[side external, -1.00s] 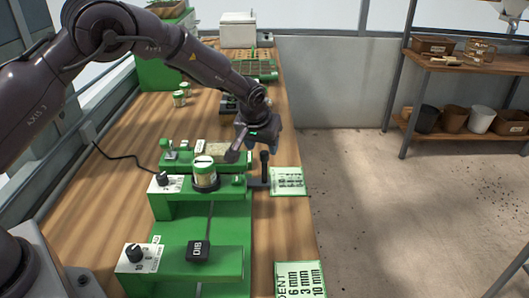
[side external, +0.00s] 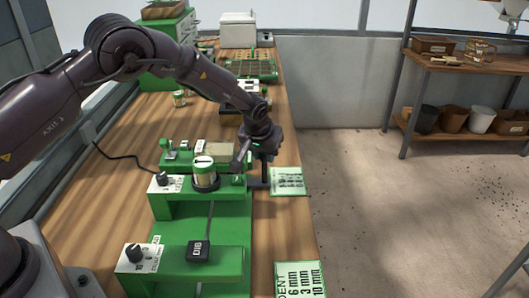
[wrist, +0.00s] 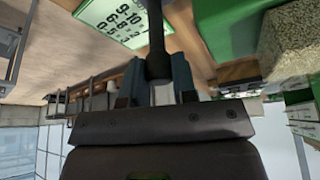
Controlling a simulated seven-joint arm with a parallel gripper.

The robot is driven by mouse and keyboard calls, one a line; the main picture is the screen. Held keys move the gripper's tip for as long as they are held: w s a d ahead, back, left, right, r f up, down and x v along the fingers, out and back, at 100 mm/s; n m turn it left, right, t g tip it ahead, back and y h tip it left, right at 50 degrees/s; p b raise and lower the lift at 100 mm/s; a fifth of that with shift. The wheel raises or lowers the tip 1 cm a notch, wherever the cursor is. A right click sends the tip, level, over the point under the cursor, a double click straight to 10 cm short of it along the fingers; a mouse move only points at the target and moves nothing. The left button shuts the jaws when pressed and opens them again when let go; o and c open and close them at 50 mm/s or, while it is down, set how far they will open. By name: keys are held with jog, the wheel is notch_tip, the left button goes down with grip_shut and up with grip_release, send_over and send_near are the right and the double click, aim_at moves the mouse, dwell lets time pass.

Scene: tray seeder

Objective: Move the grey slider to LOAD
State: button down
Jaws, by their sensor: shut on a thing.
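In the wrist view the dark handle (wrist: 157,32) stands between the two blue-grey fingers of my gripper (wrist: 158,78). I cannot make out a LOAD mark or a clearly grey slider; small grey parts (side external: 185,147) sit on the green unit at the back.
Dark knobs (side external: 163,178) and a black block marked DIB (side external: 198,250) are nearby. A label card (side external: 288,181) lies right of the handle. A seed tray (side external: 250,69) is farther back.

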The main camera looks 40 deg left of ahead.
jog(key=shift+s+d, duration=0.1)
jog(key=s+d, duration=1.4)
jog(key=c, duration=0.9)
grip_release()
jog(key=shift+c, duration=0.2)
jog(key=v, duration=1.3)
jog(key=shift+a, duration=0.1)
